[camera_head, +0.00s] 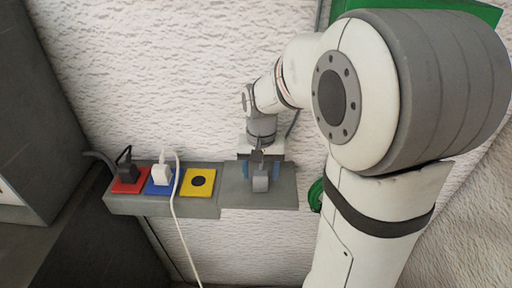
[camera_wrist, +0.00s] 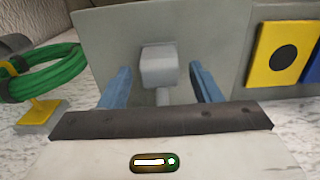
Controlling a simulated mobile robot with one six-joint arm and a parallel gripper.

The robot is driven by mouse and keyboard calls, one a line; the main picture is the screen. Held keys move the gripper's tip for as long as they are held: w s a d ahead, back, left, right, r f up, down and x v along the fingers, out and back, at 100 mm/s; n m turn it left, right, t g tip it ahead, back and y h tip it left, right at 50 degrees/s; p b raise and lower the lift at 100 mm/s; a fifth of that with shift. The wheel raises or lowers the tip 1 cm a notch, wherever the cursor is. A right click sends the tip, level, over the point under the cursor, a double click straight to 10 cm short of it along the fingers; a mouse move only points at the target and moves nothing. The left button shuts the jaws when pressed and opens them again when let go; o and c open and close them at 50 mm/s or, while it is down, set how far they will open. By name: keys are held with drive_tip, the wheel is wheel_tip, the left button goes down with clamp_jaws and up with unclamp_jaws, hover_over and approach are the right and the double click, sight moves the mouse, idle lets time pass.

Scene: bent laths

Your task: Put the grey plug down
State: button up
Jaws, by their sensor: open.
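The grey plug (camera_wrist: 158,67) is in the wrist view on the bare grey right part of the shelf (camera_wrist: 218,40), with its cord running toward me. My gripper (camera_wrist: 165,88) is open, with one blue finger on each side of the plug and a visible gap to both. In the head view the grey plug (camera_head: 260,182) shows under my gripper (camera_head: 261,168) on the right part of the shelf (camera_head: 284,196). Whether the plug's underside rests fully on the surface is hidden.
Left of the plug in the head view are a yellow socket (camera_head: 200,181) with a dark round hole, a blue socket (camera_head: 154,188) with a white plug (camera_head: 162,173), and a red socket (camera_head: 118,186) with a black plug (camera_head: 127,171).

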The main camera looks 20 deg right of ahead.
sight(261, 173)
wheel_tip(261, 173, up, 10)
drive_tip(key=s+f+n+t, duration=0.3)
drive_tip(key=s+f, duration=0.2)
drive_tip(key=s, duration=0.9)
drive_tip(key=shift+a+n, duration=0.3)
drive_tip(key=shift+a, duration=0.15)
drive_tip(key=shift+f, duration=0.1)
